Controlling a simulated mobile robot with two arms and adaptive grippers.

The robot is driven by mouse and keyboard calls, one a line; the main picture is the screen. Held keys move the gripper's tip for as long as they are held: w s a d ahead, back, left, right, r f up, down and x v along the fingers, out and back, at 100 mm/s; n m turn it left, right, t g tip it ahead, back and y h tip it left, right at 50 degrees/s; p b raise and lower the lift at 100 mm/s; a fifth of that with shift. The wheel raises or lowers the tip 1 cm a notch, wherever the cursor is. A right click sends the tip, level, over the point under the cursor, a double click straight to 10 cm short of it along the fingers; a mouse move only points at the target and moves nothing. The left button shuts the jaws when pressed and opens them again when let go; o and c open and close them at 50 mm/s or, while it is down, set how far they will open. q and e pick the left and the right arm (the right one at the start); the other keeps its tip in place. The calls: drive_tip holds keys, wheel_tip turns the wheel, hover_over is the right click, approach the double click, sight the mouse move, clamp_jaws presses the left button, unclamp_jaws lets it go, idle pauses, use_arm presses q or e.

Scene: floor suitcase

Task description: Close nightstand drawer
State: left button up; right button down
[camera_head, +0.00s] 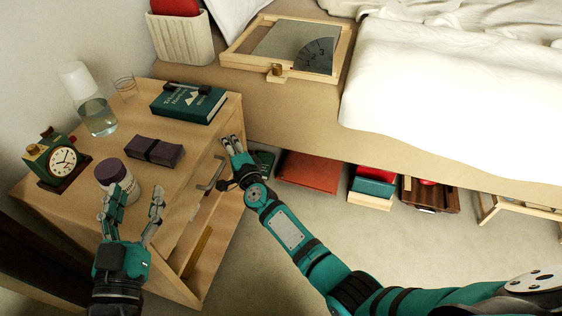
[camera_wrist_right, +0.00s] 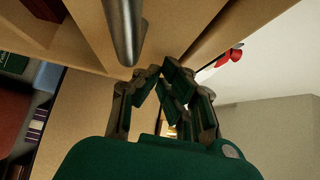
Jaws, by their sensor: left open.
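The wooden nightstand (camera_head: 75,215) stands at the left beside the bed. Its drawer front (camera_head: 196,200) faces right and carries a metal handle (camera_head: 212,175). How far the drawer stands out is hard to tell. The handle also shows as a grey bar in the right wrist view (camera_wrist_right: 123,30). My right gripper (camera_head: 232,145) is at the nightstand's far front corner, just beyond the handle. Its fingers come together at the tips (camera_wrist_right: 163,72) with nothing visible between them. My left gripper (camera_head: 134,200) is open and empty over the nightstand's near side, in front of the purple-lidded jar (camera_head: 117,182).
On the nightstand are a clock (camera_head: 58,160), a carafe (camera_head: 98,115), a glass (camera_head: 125,87), a dark case (camera_head: 154,151) and a green book (camera_head: 188,103). The bed (camera_head: 430,100) bounds the far side, with boxes under it. Floor (camera_head: 250,265) is clear at front right.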

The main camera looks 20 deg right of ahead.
use_arm(q)
drive_tip(key=shift+a, duration=0.1)
use_arm(e)
drive_tip(key=s+d, duration=0.2)
drive_tip(key=s, duration=0.9)
drive_tip(key=shift+s+d, duration=0.15)
drive_tip(key=shift+d, duration=0.05)
drive_tip(key=shift+a, duration=0.1)
